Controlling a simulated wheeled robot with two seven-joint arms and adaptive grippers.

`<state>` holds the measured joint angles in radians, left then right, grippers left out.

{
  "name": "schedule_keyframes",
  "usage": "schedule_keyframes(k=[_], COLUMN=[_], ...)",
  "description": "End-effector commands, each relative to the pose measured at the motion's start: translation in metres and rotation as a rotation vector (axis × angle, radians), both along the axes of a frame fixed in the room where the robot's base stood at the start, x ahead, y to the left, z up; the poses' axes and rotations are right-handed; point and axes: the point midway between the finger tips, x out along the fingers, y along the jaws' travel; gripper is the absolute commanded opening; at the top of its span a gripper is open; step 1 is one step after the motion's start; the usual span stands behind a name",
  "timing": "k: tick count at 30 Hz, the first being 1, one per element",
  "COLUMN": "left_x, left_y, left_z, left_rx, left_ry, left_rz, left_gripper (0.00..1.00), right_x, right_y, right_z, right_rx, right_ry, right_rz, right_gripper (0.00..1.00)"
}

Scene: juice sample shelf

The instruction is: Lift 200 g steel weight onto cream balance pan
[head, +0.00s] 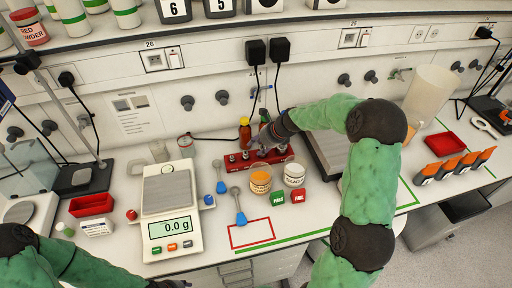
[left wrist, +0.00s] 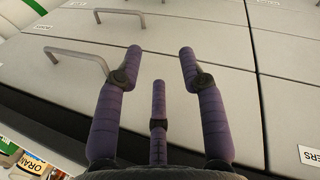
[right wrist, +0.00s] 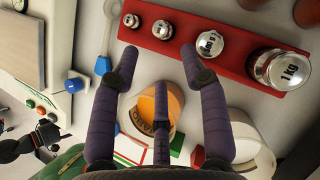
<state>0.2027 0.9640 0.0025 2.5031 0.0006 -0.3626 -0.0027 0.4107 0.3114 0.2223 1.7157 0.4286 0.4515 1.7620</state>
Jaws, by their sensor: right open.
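The cream balance (head: 172,232) stands left of centre in the head view. Its grey pan (head: 167,192) is bare and its display reads 0.0 g. A red rack (head: 283,155) holds a row of shiny steel weights. In the right wrist view, 1 kg is readable on the largest weight (right wrist: 282,68); the second-smallest weight (right wrist: 162,29), probably the 200 g one, has a label too small to read. My right gripper (right wrist: 158,52) is open and empty, its fingertips just short of that weight. My left gripper (left wrist: 161,52) is open and empty, facing grey drawer fronts.
An orange-topped jar (head: 260,180) and a white jar (head: 294,175) stand in front of the rack. Blue spoons (head: 238,205) lie between balance and jars. Green and red blocks (head: 291,202) sit nearby.

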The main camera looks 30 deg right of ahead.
Motion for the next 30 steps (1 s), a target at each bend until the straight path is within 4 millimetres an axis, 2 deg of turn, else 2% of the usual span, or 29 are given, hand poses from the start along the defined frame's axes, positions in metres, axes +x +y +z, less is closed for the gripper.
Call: schedule_keyframes(k=[8,17,30], left_x=[0.000,0.000,0.000], left_y=[0.000,0.000,0.000], left_z=[-0.015,-0.043,-0.038], left_rx=[0.000,0.000,0.000], left_ry=[0.000,0.000,0.000], left_rz=[0.000,0.000,0.000], left_gripper=[0.40,0.40,0.40], right_x=[0.007,0.025,0.043], right_y=[0.004,0.015,0.025], right_z=[-0.017,-0.049,-0.076], right_rx=[0.000,0.000,0.000], right_ry=[-0.001,-0.001,-0.001], right_rz=[0.002,0.001,-0.001], right_gripper=[0.45,0.45,0.45])
